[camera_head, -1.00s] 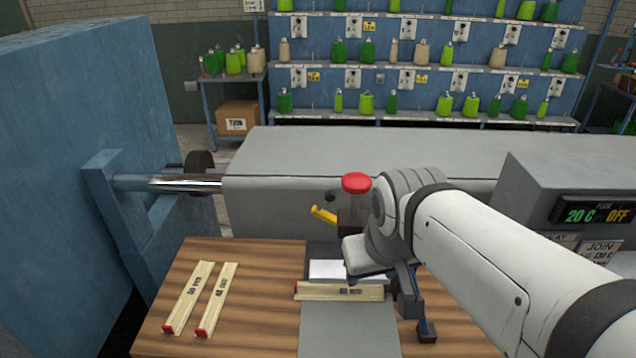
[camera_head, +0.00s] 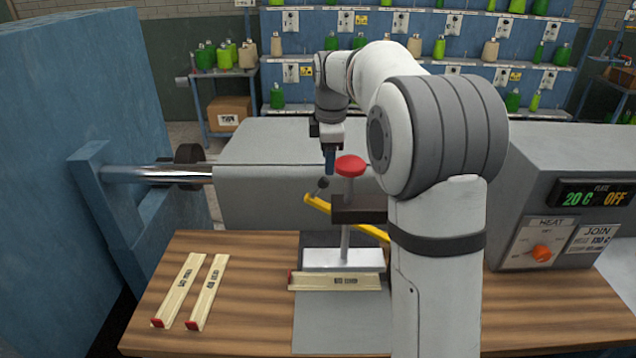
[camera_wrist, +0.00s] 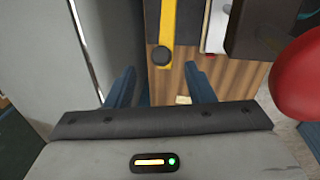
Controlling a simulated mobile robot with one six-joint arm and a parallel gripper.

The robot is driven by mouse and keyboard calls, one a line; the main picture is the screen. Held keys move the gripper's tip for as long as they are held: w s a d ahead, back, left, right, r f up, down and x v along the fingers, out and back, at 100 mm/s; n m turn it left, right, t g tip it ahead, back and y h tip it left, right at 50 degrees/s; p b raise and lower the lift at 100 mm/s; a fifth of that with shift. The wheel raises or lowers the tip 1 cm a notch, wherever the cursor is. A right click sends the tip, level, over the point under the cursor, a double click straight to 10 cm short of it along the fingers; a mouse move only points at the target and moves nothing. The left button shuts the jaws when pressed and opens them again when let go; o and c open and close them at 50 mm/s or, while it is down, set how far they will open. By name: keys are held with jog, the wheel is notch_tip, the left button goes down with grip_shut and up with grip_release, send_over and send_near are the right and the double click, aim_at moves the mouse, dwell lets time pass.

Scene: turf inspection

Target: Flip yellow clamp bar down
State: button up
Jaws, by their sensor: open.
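The yellow clamp bar (camera_head: 318,204) slants from upper left to lower right, passing behind a dark block; its right end is hidden by my arm. A dark round knob (camera_head: 323,183) is at its raised left end. In the wrist view the bar (camera_wrist: 168,22) runs away from me, with the knob (camera_wrist: 161,56) at its near end. My gripper (camera_head: 330,168) points down just above and behind that end. In the wrist view my gripper (camera_wrist: 160,72) is open and empty, its blue fingers either side of the knob's line. I cannot tell the exact height gap.
A red knob (camera_head: 350,166) on the dark block (camera_head: 358,208) stands close right of my gripper. A white block (camera_head: 343,260) and a labelled strip (camera_head: 337,281) lie below. Two more strips (camera_head: 178,291) (camera_head: 207,294) lie left. A control box (camera_head: 560,225) is right.

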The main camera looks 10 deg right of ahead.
aim_at(321, 179)
jog(key=shift+w+a+f+n+g, duration=0.15)
jog(key=shift+a+f+n, duration=0.15)
jog(key=shift+a+f, duration=0.15)
jog(key=shift+w+a+f+n+g, duration=0.15)
jog(key=shift+a+f+n, duration=0.15)
jog(key=shift+f, duration=0.25)
jog(key=f, duration=0.6)
jog(key=shift+w+p, duration=0.3)
jog(key=shift+f, duration=0.75)
jog(key=shift+c, duration=0.6)
